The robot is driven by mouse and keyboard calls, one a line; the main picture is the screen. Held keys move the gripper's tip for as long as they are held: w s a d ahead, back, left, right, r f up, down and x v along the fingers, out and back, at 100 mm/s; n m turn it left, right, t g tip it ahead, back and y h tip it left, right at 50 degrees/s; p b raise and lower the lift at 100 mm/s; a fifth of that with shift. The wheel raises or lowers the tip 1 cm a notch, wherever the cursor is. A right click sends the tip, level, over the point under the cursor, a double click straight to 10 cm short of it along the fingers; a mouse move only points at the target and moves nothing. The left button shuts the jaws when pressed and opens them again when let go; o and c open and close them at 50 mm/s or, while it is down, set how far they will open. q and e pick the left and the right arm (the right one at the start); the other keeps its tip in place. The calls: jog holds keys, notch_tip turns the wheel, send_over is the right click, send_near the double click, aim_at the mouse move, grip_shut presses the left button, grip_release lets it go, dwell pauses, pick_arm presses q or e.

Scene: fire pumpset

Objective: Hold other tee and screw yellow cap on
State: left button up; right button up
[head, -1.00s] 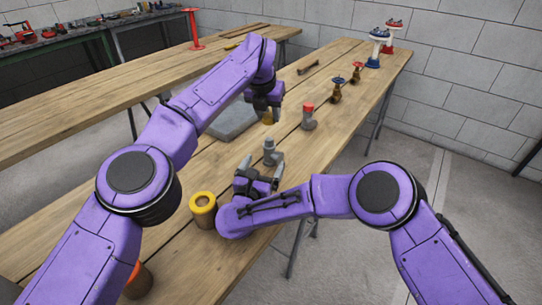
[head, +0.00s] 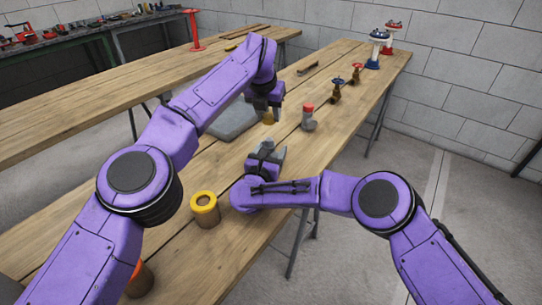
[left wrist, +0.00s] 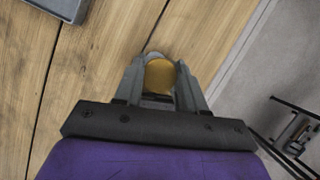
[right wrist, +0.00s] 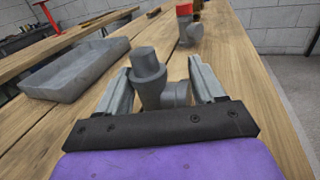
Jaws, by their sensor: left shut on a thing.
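My left gripper (head: 268,106) is shut on the yellow cap (head: 268,117) and holds it above the table. The cap's round face shows between the fingertips in the left wrist view (left wrist: 160,77). A bare grey tee (right wrist: 150,70) stands upright on the table, its side branch toward the right. My right gripper (right wrist: 165,85) is open with its fingers on either side of this tee. In the head view the tee (head: 267,145) is partly hidden by the right gripper. Another grey tee (head: 308,123) with a red cap (head: 308,107) stands farther along the table.
A grey tray (right wrist: 75,75) lies left of the bare tee. A yellow-rimmed cylinder (head: 205,212) stands nearer on the table (head: 165,262). A wall is at the right.

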jog(key=shift+c, duration=0.7)
pick_arm(q)
send_over(271, 138)
jog(key=f, duration=0.3)
jog(key=s+f, duration=0.1)
jog(key=shift+a+f, duration=0.2)
jog(key=shift+a, duration=0.2)
jog(key=shift+f, duration=0.2)
jog(key=shift+f, duration=0.85)
jog(key=shift+f, duration=0.6)
pick_arm(e)
grip_shut()
pick_arm(q)
jog(key=m+h, duration=0.1)
jog(key=m, duration=0.2)
jog(key=m+g+h, duration=0.1)
jog(key=m, duration=0.2)
jog(key=shift+w+m, duration=0.1)
jog(key=shift+m, duration=0.2)
